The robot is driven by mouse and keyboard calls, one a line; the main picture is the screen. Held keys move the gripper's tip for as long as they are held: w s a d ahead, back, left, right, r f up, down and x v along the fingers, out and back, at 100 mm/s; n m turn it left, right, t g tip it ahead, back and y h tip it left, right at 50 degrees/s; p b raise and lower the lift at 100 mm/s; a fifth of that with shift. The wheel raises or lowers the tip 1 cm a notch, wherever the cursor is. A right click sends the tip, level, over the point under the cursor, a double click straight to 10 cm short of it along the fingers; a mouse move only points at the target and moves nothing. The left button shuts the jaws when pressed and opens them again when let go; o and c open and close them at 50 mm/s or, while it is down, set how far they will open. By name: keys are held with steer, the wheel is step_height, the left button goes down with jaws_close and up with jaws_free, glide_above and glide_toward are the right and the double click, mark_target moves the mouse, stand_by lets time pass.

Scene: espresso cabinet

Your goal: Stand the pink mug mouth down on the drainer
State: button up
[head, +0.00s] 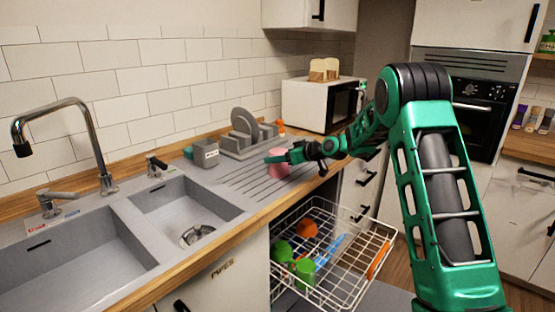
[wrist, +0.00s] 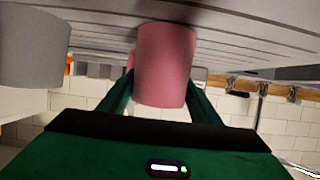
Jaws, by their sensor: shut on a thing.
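The pink mug (head: 277,166) is on or just above the grooved drainer (head: 240,182), right of the small sink. My gripper (head: 280,157) reaches in from the right and is shut on the mug's sides. In the wrist view, which shows the scene upside down, the pink mug (wrist: 165,62) is upright between the green fingers, one end at the drainer surface (wrist: 240,35). Part of its handle shows at its left. Its mouth is not visible, and I cannot tell whether it bears its weight on the drainer.
A grey caddy (head: 203,153) and a grey dish rack (head: 238,152) with plates stand behind the mug. A microwave (head: 310,105) with toast on top stands farther back. A pulled-out dishwasher basket (head: 335,277) holding coloured items lies below the counter edge.

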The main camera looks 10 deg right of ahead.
steer(key=o, duration=1.3)
steer(key=shift+f, duration=0.1)
steer(key=shift+o, duration=0.2)
steer(key=v, duration=1)
steer(key=shift+s+d, duration=0.25)
steer(key=shift+s, duration=0.1)
steer(key=s+d+f+m+g+h, duration=0.1)
steer(key=s+d+m+g+h, duration=0.3)
steer(key=s, duration=1)
steer(key=s+d+f+m+g+h, duration=0.1)
steer(key=s+d+m+g+h, duration=0.15)
steer(key=s+d, duration=0.75)
steer(key=s+a+f+m+g, duration=0.1)
steer(key=s+m+g, duration=0.1)
steer(key=s, duration=1.4)
steer(key=s+a+f+m+g+h, duration=0.1)
steer(key=s+m, duration=0.4)
steer(key=s, duration=1.1)
steer(key=shift+a+f+g, duration=0.25)
steer(key=shift+f+g, duration=0.15)
steer(key=shift+g, duration=0.35)
